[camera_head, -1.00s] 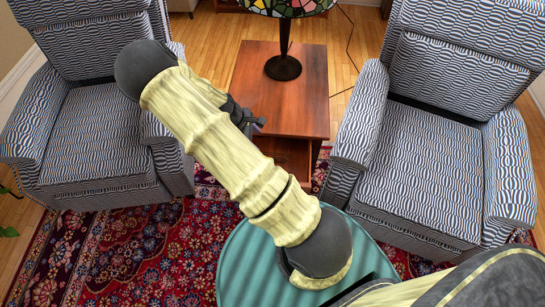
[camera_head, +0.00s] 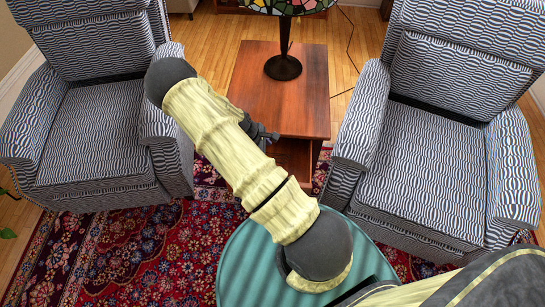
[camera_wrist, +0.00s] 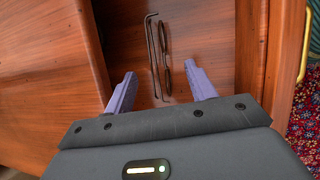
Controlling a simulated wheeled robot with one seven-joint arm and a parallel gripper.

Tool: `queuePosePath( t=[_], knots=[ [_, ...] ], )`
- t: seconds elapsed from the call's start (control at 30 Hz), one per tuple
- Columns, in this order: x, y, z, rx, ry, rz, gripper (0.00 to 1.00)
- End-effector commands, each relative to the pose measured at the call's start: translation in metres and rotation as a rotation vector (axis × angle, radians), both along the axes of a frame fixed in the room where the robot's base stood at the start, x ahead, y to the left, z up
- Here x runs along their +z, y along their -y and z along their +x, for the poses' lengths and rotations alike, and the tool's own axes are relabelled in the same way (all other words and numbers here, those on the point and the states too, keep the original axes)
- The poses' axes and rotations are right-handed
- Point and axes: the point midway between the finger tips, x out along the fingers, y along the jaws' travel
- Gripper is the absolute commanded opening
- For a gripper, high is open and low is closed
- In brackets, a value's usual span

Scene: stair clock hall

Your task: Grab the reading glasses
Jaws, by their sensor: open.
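The reading glasses (camera_wrist: 164,45) are thin and dark. In the wrist view they lie lengthwise on the wooden floor of what looks like an open drawer (camera_wrist: 251,60) of the side table. My gripper (camera_wrist: 160,73) has two purple fingers, spread apart, one on each side of the glasses' near end. Nothing is held, and I cannot tell the height left between fingers and glasses. In the head view my gripper (camera_head: 268,134) shows only partly, beside the side table (camera_head: 262,90), behind my arm. The glasses are hidden there.
A stained-glass lamp (camera_head: 283,66) stands on the side table. Striped armchairs stand left (camera_head: 90,130) and right (camera_head: 425,150). The drawer's wooden walls flank the fingers, and a brass handle (camera_wrist: 304,45) is at the right. A patterned rug (camera_head: 130,240) covers the floor.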

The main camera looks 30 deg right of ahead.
Motion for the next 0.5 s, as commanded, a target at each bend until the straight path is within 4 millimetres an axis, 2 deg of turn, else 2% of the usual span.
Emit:
queuePosePath(
  t=[0.3,0.5],
  knots=[
    [-0.041,0.016,0.003,-0.002,0.0,-0.001,0.56],
    [-0.047,0.019,0.002,0.0,-0.001,0.001,0.56]
  ],
)
